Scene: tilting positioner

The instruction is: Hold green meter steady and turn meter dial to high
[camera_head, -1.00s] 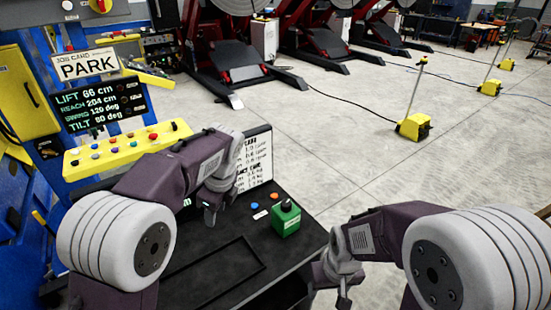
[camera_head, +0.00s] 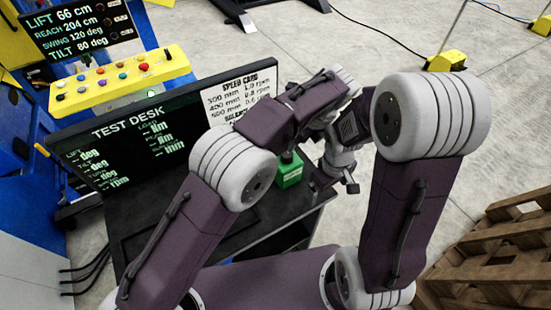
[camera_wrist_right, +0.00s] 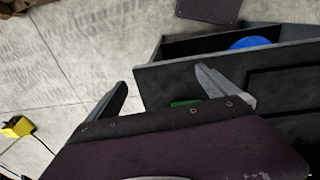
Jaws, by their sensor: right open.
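The green meter (camera_head: 289,173) stands near the right end of the dark test desk, partly covered from above by my left arm. Its dark top shows only in part, and I cannot read the dial's setting. My right gripper (camera_head: 337,182) is open, just right of the meter and apart from it in the head view. In the right wrist view its fingers (camera_wrist_right: 161,77) are spread, with a sliver of green (camera_wrist_right: 185,102) beside one finger. My left forearm reaches over the desk above the meter; its fingers are hidden among the arm links, so their state is unclear.
The test desk's display panel (camera_head: 150,130) stands behind the desk top, with a speed card (camera_head: 240,90) at its right. A yellow button console (camera_head: 120,80) is behind it. A blue round thing (camera_wrist_right: 250,43) sits in an open compartment.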

